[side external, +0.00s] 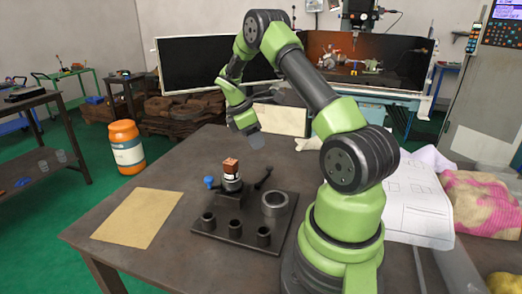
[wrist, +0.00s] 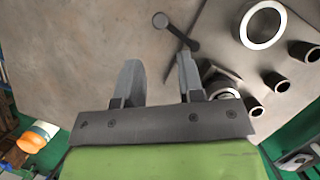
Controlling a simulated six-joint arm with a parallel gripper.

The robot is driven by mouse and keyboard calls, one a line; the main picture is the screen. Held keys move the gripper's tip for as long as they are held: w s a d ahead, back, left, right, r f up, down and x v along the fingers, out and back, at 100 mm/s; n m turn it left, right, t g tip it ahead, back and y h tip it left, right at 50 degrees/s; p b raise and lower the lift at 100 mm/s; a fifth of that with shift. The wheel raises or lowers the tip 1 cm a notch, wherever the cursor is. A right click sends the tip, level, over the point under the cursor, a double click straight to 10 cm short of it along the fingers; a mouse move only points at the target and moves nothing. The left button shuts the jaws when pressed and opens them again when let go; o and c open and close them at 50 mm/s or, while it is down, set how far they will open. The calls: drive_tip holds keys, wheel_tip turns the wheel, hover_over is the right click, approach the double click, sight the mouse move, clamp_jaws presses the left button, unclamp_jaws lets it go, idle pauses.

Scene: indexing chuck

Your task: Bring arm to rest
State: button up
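My gripper (wrist: 157,62) is open and empty, with bare table showing between its two grey fingers in the wrist view. In the side view my gripper (side external: 255,141) hangs above the table behind the dark base plate (side external: 247,236), apart from everything. The chuck (side external: 231,198) stands on that plate, with an orange-brown block (side external: 231,164) on top of it. A blue knob (side external: 209,182) is at its left and a black lever (side external: 263,179) at its right. In the wrist view the lever (wrist: 178,32) shows just beyond the fingers; the right finger partly hides the chuck.
A large ring (side external: 275,204) and several small black sockets (side external: 235,229) sit on the plate. A tan sheet (side external: 137,217) lies at left. Papers (side external: 416,203) and a pink-and-cream cloth (side external: 487,203) lie at right. The table behind the plate is largely clear.

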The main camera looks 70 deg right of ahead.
drive_tip(key=shift+w+a+r, duration=0.1)
drive_tip(key=shift+r, duration=0.2)
drive_tip(key=w+a+r+m+t, duration=0.1)
drive_tip(key=a+r+m+t, duration=0.4)
drive_tip(key=a+r, duration=0.95)
drive_tip(key=s+a+r+m+t+y, duration=0.2)
drive_tip(key=s+a+t, duration=0.1)
drive_tip(key=s+a, duration=0.2)
drive_tip(key=s+a+r+m+t+y, duration=0.2)
drive_tip(key=s+a, duration=0.4)
drive_tip(key=a, duration=0.4)
drive_tip(key=shift+s+a+m+t, duration=0.2)
drive_tip(key=shift+m+t, duration=0.2)
drive_tip(key=shift+m, duration=0.4)
